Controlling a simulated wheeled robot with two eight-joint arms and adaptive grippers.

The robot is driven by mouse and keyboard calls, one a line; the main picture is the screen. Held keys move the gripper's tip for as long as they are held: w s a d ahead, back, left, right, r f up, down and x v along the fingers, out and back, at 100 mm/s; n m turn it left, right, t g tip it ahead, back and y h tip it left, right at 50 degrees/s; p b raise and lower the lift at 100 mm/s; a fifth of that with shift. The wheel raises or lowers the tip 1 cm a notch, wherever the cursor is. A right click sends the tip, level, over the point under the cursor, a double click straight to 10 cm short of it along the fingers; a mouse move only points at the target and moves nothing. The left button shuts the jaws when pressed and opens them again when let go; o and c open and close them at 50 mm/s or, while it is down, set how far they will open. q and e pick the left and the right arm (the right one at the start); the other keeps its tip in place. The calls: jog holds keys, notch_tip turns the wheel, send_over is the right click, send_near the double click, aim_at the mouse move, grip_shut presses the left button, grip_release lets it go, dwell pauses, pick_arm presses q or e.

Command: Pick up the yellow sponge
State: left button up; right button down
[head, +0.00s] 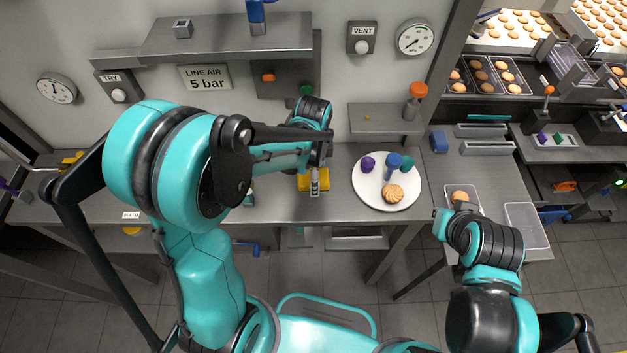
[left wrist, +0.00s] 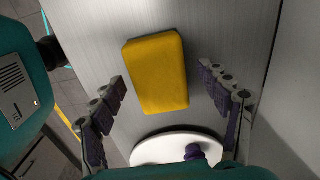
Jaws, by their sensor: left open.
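The yellow sponge (head: 303,184) lies flat on the grey bench. It also shows in the left wrist view (left wrist: 157,73) as a rounded yellow block, fully visible and apart from both fingers. My left gripper (head: 315,180) is above the sponge and partly covers it in the head view. In the left wrist view, the left gripper (left wrist: 162,78) is open, with one finger on either side of the sponge and nothing held. My right gripper (head: 458,208) is near the right-hand trays, mostly hidden behind its own wrist, so its jaws cannot be made out.
A white plate (head: 367,191) with a biscuit and purple, blue and teal items stands right of the sponge; its rim (left wrist: 150,146) shows near the left gripper. Two clear trays (head: 527,237) are at the right. A raised shelf (head: 387,121) is behind the plate.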

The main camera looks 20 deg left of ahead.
pick_arm(q)
jog(key=shift+f, duration=0.4)
jog(key=c, duration=0.9)
jog(key=shift+r, duration=0.6)
jog(key=r, duration=0.2)
jog(key=d+r+p, duration=0.1)
jog(key=r, duration=0.1)
jog(key=shift+s+d+p, duration=0.15)
jog(key=shift+p, duration=0.15)
jog(key=d+r, duration=0.2)
jog(key=d, duration=0.1)
jog(key=s+d+r+p, duration=0.1)
jog(key=d+r, duration=0.1)
jog(key=d, duration=0.1)
jog(key=d+r, duration=0.2)
jog(key=d, duration=0.2)
jog(key=shift+s+d, duration=0.1)
jog(key=shift+s, duration=0.1)
